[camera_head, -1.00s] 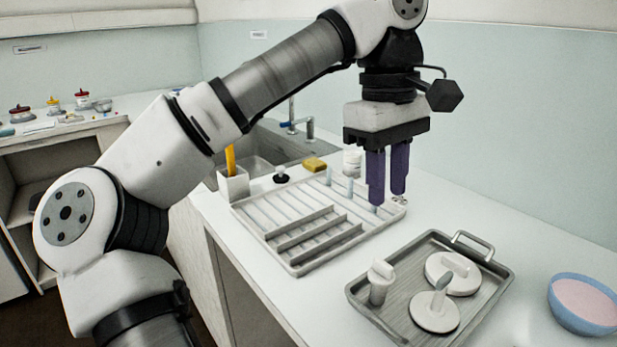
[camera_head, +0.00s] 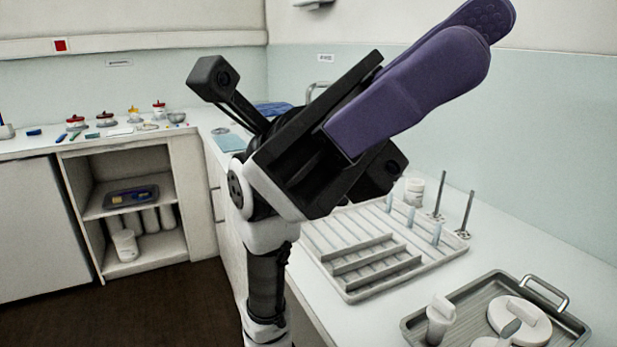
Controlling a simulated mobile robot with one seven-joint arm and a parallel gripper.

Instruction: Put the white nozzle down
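My gripper (camera_head: 482,34) is raised near the camera, its purple fingers pointing up and to the right. The front finger covers much of the rear one. The textured inner pad of the rear finger shows beyond it, so the fingers look apart, and I see nothing between them. No white nozzle can be picked out with certainty. A white cylindrical piece with a slanted top (camera_head: 440,318) stands on the metal tray (camera_head: 412,325), well below and apart from my gripper. White round pieces with handles (camera_head: 520,318) lie beside it, cut by the frame's bottom edge.
A slotted white rack (camera_head: 350,287) with pale blue pegs (camera_head: 411,218) stands on the counter. Two thin metal rods (camera_head: 467,212) and a white jar (camera_head: 414,192) stand behind it. The far left counter (camera_head: 40,148) holds several small items above open shelves (camera_head: 120,207).

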